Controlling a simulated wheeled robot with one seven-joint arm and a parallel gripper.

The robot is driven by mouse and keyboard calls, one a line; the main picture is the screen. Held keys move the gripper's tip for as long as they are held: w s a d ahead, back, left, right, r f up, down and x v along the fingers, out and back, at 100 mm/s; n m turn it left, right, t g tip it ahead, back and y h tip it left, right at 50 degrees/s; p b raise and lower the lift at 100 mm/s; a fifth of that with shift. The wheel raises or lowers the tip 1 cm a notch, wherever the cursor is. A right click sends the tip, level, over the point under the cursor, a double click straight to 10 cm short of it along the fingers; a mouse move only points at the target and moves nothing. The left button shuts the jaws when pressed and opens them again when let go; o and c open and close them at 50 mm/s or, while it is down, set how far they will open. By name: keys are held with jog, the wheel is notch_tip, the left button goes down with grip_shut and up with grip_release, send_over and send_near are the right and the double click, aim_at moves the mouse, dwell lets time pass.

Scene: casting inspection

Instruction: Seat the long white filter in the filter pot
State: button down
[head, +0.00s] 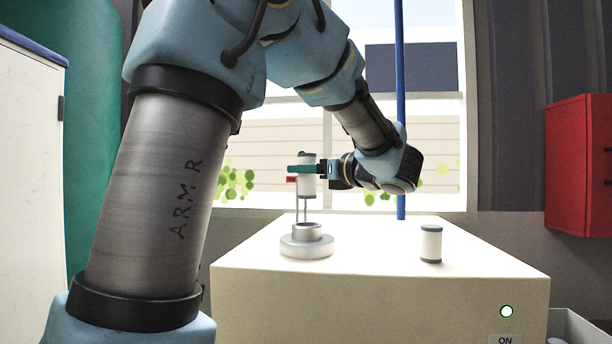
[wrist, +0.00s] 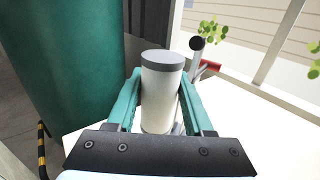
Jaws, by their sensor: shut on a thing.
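The long white filter (head: 308,186) has dark end caps and stands upright in my gripper (head: 304,170). The green fingers are shut around its upper part. The wrist view shows the filter (wrist: 161,95) between both fingers of my gripper (wrist: 161,100), its grey cap towards the camera. The filter pot (head: 306,243) is a low, round metal pot on the cream cabinet top. The held filter is above the pot, apart from it, with thin rods showing between them. The pot's inside is mostly hidden in the head view.
A shorter white filter (head: 431,243) with grey caps stands on the cream cabinet (head: 380,300), right of the pot. A small red part (head: 292,180) is beside the held filter. A red wall box (head: 580,165) hangs at the right. The cabinet top between pot and shorter filter is clear.

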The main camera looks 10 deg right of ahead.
aim_at(314, 190)
jog(key=shift+f+b, duration=2.3)
jog(key=shift+b, duration=0.4)
jog(key=shift+f, duration=3.45)
dwell(1.1)
jog(key=shift+c, duration=1)
grip_release()
jog(key=shift+f, duration=0.1)
